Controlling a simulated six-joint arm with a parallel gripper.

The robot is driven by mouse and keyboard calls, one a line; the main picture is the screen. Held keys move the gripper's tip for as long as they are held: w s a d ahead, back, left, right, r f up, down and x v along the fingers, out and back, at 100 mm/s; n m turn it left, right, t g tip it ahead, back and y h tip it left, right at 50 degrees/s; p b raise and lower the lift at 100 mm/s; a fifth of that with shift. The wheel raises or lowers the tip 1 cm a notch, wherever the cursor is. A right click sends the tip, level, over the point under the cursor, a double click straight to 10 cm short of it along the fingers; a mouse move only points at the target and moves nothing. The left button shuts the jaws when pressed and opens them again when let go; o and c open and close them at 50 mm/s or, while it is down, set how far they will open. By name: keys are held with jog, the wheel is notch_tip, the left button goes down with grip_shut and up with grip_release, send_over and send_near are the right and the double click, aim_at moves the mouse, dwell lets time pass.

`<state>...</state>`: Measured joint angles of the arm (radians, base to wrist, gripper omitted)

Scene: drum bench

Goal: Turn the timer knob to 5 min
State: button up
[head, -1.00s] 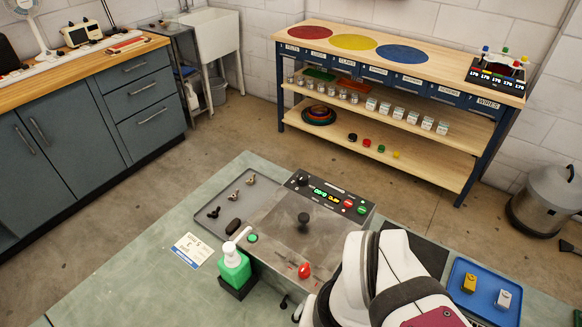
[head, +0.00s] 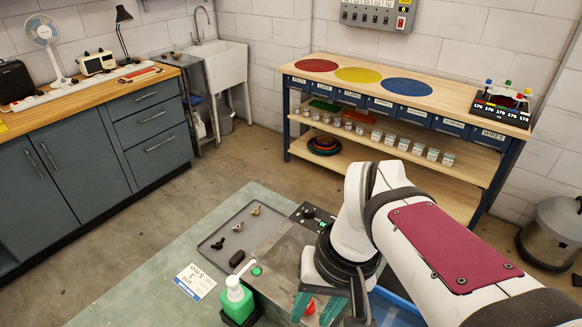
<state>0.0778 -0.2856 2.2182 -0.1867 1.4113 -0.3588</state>
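The machine (head: 275,245) is a metal box on the bench, with a dark control panel (head: 322,219) at its far edge. A black knob (head: 308,212) shows on the panel's left; most of the panel is hidden behind my arm. A red knob (head: 310,307) shows low on the machine's near side. I cannot read a timer scale on either knob. My gripper (head: 325,306) points down over the near side, its teal fingers beside the red knob in the picture. The fingertips are partly hidden, so their grip and any contact are unclear.
A green pump bottle (head: 238,300) stands left of my gripper. A grey tray (head: 232,232) with small parts lies behind it, and a printed card (head: 195,282) lies on the bench. A blue tray (head: 395,308) is partly hidden under my arm. The bench's left part is clear.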

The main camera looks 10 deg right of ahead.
jog(key=o, duration=0.4)
jog(key=w+d+r+n, duration=0.1)
jog(key=w+n, duration=0.1)
jog(key=w, duration=0.4)
jog(key=w+d+n+t, duration=0.1)
jog(key=w+d+n, duration=0.1)
jog(key=w, duration=0.4)
jog(key=w+d+r+n, duration=0.1)
jog(key=w+d, duration=0.1)
jog(key=w, duration=0.4)
jog(key=shift+r+n, duration=0.35)
jog(key=shift+n, duration=0.05)
jog(key=n+t, duration=0.2)
jog(key=n, duration=0.3)
send_near(308, 209)
jog(key=shift+y, duration=0.4)
jog(key=x, duration=0.7)
jog(key=shift+d+f, duration=0.25)
jog(key=shift+d, duration=0.1)
jog(key=shift+w+a+f, duration=0.15)
jog(key=shift+f, duration=0.4)
grip_shut()
